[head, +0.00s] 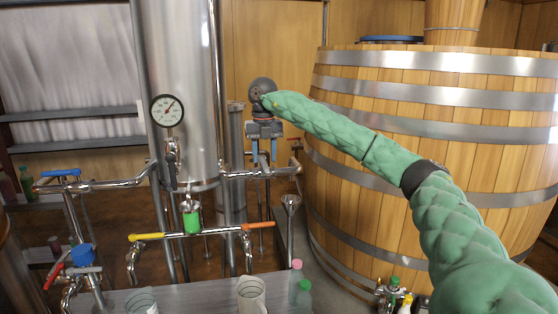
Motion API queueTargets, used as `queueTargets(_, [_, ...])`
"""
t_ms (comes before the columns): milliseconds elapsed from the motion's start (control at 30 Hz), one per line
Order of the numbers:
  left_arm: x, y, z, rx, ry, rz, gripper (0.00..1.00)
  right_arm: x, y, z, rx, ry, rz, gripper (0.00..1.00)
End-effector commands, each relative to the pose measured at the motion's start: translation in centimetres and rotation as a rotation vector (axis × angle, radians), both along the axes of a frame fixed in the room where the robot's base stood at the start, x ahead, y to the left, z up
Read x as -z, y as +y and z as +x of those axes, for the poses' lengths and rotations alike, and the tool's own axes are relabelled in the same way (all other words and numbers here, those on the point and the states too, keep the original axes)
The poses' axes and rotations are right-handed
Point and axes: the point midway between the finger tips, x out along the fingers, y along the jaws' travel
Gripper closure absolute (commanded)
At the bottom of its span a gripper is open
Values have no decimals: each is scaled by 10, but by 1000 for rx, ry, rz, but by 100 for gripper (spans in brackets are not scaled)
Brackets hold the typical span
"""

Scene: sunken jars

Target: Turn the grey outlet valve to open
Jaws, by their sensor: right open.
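My right gripper (264,158) hangs fingers down at the end of my green-sleeved arm, right of the steel tank (180,80). Its two blue fingers are apart with nothing seen held between them. It is over or in front of the horizontal pipe (238,175); which one I cannot tell. A dark grey lever (170,172) hangs on the tank's front below the dial gauge (167,110); it looks like the grey outlet valve, though its label is too small to read. The gripper is to its right and apart from it. My left gripper is not in view.
Yellow (147,236) and orange (260,224) levers sit on the lower pipe, with a green part (192,220) between them. A blue-handled valve (60,174) is at left. A mug (251,293) and bottles stand below. A large wooden vat (400,120) fills the right.

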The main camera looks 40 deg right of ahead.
Motion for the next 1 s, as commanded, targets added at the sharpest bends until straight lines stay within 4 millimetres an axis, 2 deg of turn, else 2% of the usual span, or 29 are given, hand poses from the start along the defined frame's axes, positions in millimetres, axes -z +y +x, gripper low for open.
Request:
queueTargets(100, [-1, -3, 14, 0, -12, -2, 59, 18, 0, 0, 1, 0, 0, 59])
queueTargets(267, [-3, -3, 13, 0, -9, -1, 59, 14, 0, 0, 1, 0, 1, 59])
queueTargets(1000, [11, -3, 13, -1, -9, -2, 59, 41, -2, -1, 1, -1, 1, 59])
